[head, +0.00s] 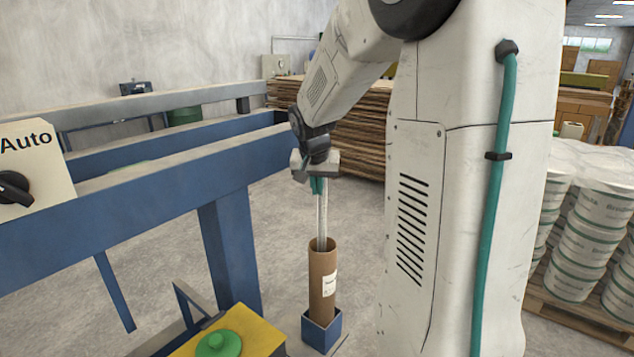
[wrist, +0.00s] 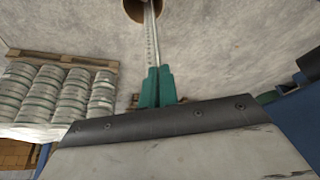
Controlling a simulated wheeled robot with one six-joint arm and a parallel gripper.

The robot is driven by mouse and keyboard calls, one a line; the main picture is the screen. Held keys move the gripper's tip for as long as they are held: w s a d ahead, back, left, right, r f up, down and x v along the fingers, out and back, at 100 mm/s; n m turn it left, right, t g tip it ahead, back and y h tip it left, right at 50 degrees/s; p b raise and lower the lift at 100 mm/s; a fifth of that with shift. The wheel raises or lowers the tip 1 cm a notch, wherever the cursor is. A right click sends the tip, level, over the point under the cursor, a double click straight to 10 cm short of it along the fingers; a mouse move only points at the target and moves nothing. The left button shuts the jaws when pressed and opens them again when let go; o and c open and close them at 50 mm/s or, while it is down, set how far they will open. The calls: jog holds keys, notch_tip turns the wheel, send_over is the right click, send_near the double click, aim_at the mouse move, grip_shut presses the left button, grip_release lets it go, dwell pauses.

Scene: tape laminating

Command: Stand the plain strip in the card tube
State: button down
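The card tube (head: 323,285) is a tall brown cylinder with a white label, standing upright in a blue square holder (head: 322,330). The plain strip (head: 321,215) is a thin pale strip hanging down from my gripper (head: 318,187), and its lower end passes into the tube's open top. In the wrist view my gripper's green fingers (wrist: 157,88) are together on the strip (wrist: 151,40), which runs up to the tube mouth (wrist: 137,8). The strip's lower end is hidden inside the tube.
A blue steel frame (head: 170,180) with an Auto switch panel (head: 35,170) stands left of the tube. A yellow box with a green button (head: 219,344) is in front. Stacked buckets (head: 590,220) on a pallet stand right, and stacked boards (head: 350,125) behind.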

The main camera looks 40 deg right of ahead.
jog(key=shift+f, duration=0.55)
jog(key=c, duration=1.6)
grip_release()
jog(key=v, duration=0.7)
jog(key=shift+a+r, duration=0.2)
jog(key=shift+r, duration=0.15)
jog(key=s+a+f+n+g+y, duration=0.1)
jog(key=s+a+n, duration=0.9)
jog(key=s+a, duration=1.3)
jog(key=shift+s+a+f+g+y, duration=0.15)
jog(key=shift+a+f+g+y, duration=0.15)
jog(key=shift+a+f+y, duration=0.75)
